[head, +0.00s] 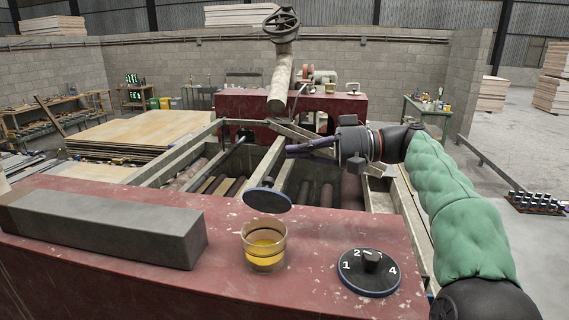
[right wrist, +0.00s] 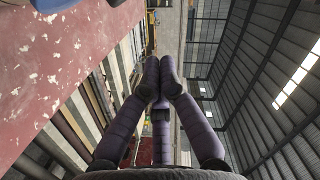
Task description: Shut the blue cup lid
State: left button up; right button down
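A clear cup (head: 264,253) with yellow liquid stands upright on the red ledge (head: 215,262) in the head view. Its dark lid (head: 267,201) with a blue rim and a small knob is raised above the far side of the cup, leaving the mouth uncovered; any hinge is hard to make out. My right gripper (head: 289,152) is behind and above the lid, apart from it, pointing left. In the right wrist view its purple fingers (right wrist: 158,72) meet at the tips with nothing visible between them. My left gripper is not in view.
A long grey block (head: 105,226) lies on the ledge left of the cup. A black numbered dial (head: 369,272) sits to the right. Behind the ledge is an open machine frame with rollers (head: 325,193). A blue part (right wrist: 48,4) is cut off in the right wrist view.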

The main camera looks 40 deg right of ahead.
aim_at(269, 194)
jog(key=a, duration=0.1)
jog(key=a+f, duration=0.1)
jog(key=a, duration=0.1)
jog(key=a+f, duration=0.1)
jog(key=shift+s+a+f+p, duration=0.1)
jog(key=shift+s+a+p, duration=0.05)
jog(key=shift+s+p, duration=0.2)
